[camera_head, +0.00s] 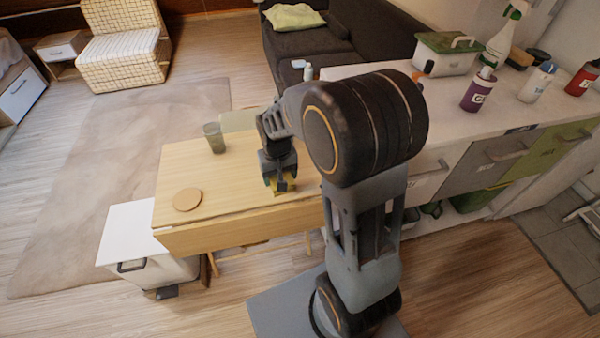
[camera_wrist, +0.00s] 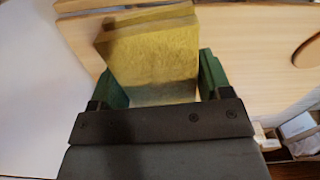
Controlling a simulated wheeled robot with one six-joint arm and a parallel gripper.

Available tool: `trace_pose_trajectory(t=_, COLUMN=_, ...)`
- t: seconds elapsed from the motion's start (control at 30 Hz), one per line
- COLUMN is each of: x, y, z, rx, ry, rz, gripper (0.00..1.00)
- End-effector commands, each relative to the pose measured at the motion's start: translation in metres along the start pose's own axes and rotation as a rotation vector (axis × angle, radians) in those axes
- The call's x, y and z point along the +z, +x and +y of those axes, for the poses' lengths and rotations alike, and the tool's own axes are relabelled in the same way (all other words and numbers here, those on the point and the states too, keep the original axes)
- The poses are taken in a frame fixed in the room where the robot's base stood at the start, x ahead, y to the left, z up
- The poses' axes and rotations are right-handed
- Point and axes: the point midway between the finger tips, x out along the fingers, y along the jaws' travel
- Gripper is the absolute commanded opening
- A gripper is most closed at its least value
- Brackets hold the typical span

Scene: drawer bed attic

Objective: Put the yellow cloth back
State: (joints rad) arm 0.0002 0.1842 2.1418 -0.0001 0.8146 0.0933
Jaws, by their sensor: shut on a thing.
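My gripper (camera_head: 281,178) is over the right part of the wooden table (camera_head: 235,175), pointing down. It is shut on the yellow cloth (camera_wrist: 152,58), which looks like a flat folded block between the green fingers in the wrist view. A small yellow part of the cloth (camera_head: 283,187) shows below the fingers in the head view; the rest is hidden by my gripper. I cannot tell whether the cloth touches the table.
A glass (camera_head: 214,138) and a round coaster (camera_head: 187,200) are on the table's left side. A white bin (camera_head: 140,248) stands at its front left.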

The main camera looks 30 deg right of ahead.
Motion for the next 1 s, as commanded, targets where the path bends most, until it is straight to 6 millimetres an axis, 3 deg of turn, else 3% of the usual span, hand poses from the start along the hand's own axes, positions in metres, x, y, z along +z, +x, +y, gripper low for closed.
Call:
trace_pose_trajectory(t=0.2, x=0.044, y=-0.035, z=0.0, rx=0.0, ry=0.068, rz=0.004, gripper=0.46)
trace_pose_trajectory(t=0.37, x=0.058, y=-0.042, z=0.003, rx=0.0, ry=0.097, rz=0.0, gripper=0.46)
trace_pose_trajectory(t=0.47, x=0.051, y=-0.036, z=0.013, rx=0.001, ry=0.107, rz=-0.003, gripper=0.46)
trace_pose_trajectory(t=0.77, x=-0.007, y=-0.002, z=0.06, rx=0.0, ry=0.111, rz=-0.004, gripper=0.46)
trace_pose_trajectory(t=1.0, x=-0.03, y=0.033, z=0.078, rx=0.0, ry=0.108, rz=-0.003, gripper=0.46)
